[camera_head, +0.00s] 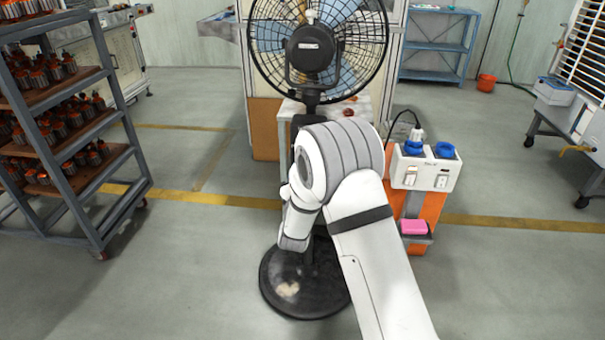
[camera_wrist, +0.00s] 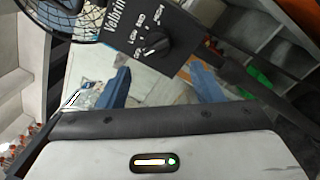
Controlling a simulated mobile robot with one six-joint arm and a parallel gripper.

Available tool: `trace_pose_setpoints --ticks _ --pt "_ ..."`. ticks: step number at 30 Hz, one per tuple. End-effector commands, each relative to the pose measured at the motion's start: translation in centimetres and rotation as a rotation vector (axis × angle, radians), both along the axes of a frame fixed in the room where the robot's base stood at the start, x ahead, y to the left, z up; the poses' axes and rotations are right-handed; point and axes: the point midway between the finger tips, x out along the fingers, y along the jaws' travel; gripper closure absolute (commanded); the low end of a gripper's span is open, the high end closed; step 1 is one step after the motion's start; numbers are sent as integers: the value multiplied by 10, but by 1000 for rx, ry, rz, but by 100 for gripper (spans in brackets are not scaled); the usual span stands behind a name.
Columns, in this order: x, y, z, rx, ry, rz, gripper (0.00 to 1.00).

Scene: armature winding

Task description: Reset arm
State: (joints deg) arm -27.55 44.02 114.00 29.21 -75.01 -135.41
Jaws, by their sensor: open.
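My gripper (camera_wrist: 160,78) shows in the wrist view as two blue fingers set apart, with nothing held between them. The fan's black control box (camera_wrist: 157,35) with a rotary knob (camera_wrist: 155,45) is in front of the fingers, at the top of that view. In the head view my white arm reaches up from the bottom to the black pedestal fan (camera_head: 310,48), and its end bends down in front of the fan's pole. The fingers and the control box are hidden behind my arm there.
The fan's round base (camera_head: 290,290) stands on the floor. Close to my arm's right is an orange stand (camera_head: 428,215) with a white socket box (camera_head: 425,170) and a pink item (camera_head: 413,227). A loaded rack (camera_head: 90,190) is at left. Floor between rack and fan is clear.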

Motion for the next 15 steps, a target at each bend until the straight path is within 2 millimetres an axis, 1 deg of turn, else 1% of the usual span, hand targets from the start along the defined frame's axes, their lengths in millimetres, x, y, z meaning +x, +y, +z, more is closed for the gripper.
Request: trace_pose_setpoints --ticks 5,8,11,14,15 --pt "0 0 0 0 0 0 41" --pt "1 -2 5 18 8 3 41" --pt "2 -9 22 104 52 17 41" --pt "1 -23 52 270 145 39 41" --pt "-2 -29 65 353 195 46 41"
